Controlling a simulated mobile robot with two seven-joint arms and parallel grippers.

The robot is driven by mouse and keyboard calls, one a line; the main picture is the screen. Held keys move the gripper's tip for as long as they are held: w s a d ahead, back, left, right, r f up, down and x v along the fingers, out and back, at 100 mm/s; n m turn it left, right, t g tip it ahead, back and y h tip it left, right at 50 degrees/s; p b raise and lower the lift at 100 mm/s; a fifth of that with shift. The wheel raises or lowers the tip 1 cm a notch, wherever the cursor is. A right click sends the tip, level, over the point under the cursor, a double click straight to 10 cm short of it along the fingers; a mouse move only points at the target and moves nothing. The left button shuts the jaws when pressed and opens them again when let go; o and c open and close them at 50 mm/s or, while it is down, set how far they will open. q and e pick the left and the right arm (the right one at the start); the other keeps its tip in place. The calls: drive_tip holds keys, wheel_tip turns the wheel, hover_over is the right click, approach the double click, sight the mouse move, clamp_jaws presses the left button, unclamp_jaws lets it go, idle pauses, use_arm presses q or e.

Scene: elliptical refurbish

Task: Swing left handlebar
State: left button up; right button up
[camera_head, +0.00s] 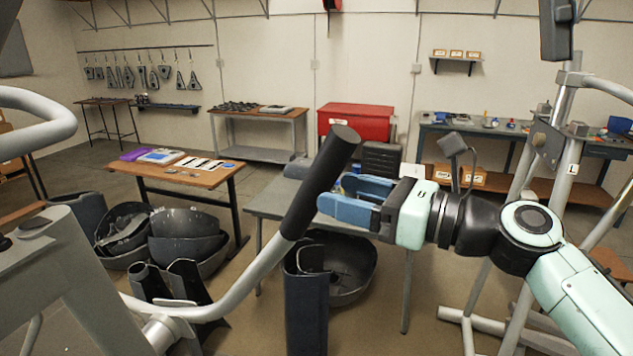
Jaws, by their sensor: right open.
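A handlebar with a black grip (320,180) rises tilted in the middle of the head view. Its bent light-grey tube (245,287) runs down to a joint at the lower left. My right gripper (335,193) comes in from the right, its blue fingers pointing left at the grip. It is open, and no object shows between its fingers. The fingertips are close to the grip's right side; I cannot tell whether they touch it. My left gripper is not in view.
A curved light-grey bar (42,133) stands at the left. A grey metal frame (556,190) with an "L" label is behind my right arm. Dark shells (187,240) lie on the floor. A grey table (272,206) stands behind the grip.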

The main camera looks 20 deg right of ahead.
sight(316, 187)
drive_tip(key=shift+p+x, duration=0.3)
drive_tip(key=shift+x, duration=2.35)
